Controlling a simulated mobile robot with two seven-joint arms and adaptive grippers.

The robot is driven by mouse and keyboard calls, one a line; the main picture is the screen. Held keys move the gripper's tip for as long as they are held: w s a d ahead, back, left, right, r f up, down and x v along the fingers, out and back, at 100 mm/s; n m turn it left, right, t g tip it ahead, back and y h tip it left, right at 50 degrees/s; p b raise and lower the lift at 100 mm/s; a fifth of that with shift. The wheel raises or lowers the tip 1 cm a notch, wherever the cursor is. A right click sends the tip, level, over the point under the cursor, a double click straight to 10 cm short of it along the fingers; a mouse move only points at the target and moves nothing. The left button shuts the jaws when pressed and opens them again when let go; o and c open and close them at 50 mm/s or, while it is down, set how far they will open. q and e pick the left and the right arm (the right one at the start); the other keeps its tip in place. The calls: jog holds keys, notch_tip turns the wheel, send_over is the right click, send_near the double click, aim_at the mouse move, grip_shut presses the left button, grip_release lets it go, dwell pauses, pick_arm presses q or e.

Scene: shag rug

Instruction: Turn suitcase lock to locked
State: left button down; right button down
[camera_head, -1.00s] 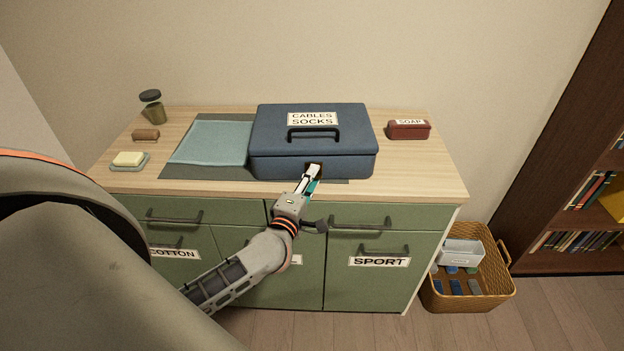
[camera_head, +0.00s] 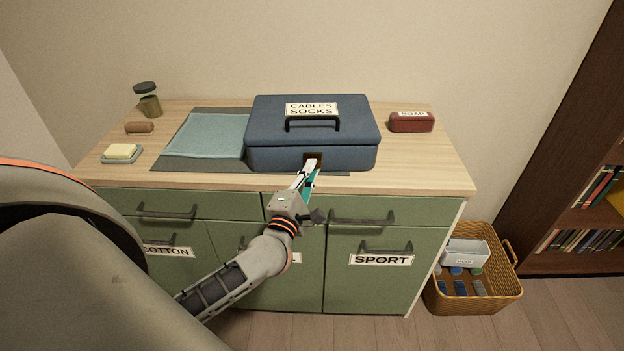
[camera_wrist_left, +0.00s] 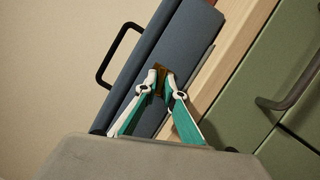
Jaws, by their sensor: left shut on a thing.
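A closed blue suitcase (camera_head: 270,155) with a "CABLES SOCKS" label and a dark handle stands on the wooden top of the cabinet. Its small brown and brass lock (camera_wrist_left: 164,84) is on the front face, partly hidden by my fingers; in the head view the lock's dark plate (camera_head: 318,156) shows at the fingertips. My left gripper (camera_head: 311,165) reaches up to the lock from the front. In the left wrist view the fingertips of my left gripper (camera_wrist_left: 162,77) stand on either side of the lock's middle, shut on it. The lock's exact angle is hard to tell. My right gripper is out of view.
A grey mat with a folded teal cloth (camera_head: 205,135) lies left of the suitcase. A soap dish (camera_head: 122,152), brown roll (camera_head: 139,127) and jar (camera_head: 149,105) stand farther left. A red soap box (camera_head: 411,122) is at the right. Green drawers with handles (camera_head: 361,216) lie below.

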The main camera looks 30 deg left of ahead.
pick_arm(q)
jog(key=n+y+b, duration=0.2)
jog(key=n+b, duration=0.2)
jog(key=n, duration=0.1)
jog(key=n+y+b, duration=0.3)
jog(key=n+b, duration=0.1)
jog(key=n, duration=0.2)
jog(key=n+y+b, duration=0.2)
jog(key=n+b, duration=0.2)
jog(key=n, duration=0.1)
jog(key=shift+w+d+f+n+y+b, duration=0.2)
jog(key=shift+d+f+n+y+b, duration=0.1)
jog(key=shift+f+n, duration=0.1)
jog(key=shift+r+n+y+b, duration=0.2)
jog(key=shift+n+y+b, duration=0.1)
jog(key=shift+n, duration=0.5)
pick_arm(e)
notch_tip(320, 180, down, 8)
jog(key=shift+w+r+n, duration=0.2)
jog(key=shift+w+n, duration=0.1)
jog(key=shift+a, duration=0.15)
pick_arm(q)
jog(key=shift+r+n+g, duration=0.1)
jog(key=shift+n+g, duration=0.2)
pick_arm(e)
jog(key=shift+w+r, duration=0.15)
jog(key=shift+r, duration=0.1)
